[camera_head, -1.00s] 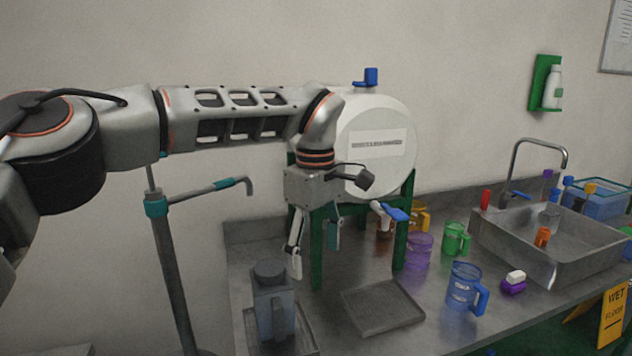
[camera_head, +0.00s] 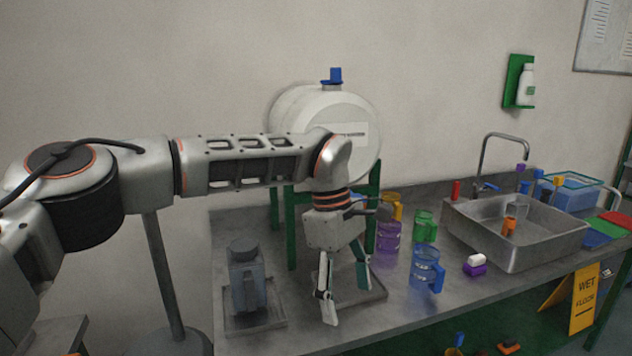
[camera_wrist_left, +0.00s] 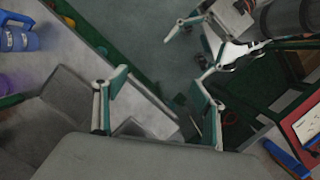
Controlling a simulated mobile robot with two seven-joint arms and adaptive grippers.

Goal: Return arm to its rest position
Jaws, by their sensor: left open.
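My left arm comes in from the left in the head view. Its gripper (camera_head: 343,292) points down over the grey tray on the bench, with its fingers spread and nothing between them. The fingers also show apart in the left wrist view (camera_wrist_left: 157,105). At the top of that view are pale and teal jointed parts (camera_wrist_left: 215,40) that look like my right gripper. The right gripper is not in the head view.
A white tank (camera_head: 345,112) on a green stand is close behind the arm. A grey bottle (camera_head: 247,285) stands left of the gripper. A blue jug (camera_head: 425,268), a purple jug (camera_head: 388,238) and a green jug (camera_head: 424,228) stand to the right, before a sink (camera_head: 517,258).

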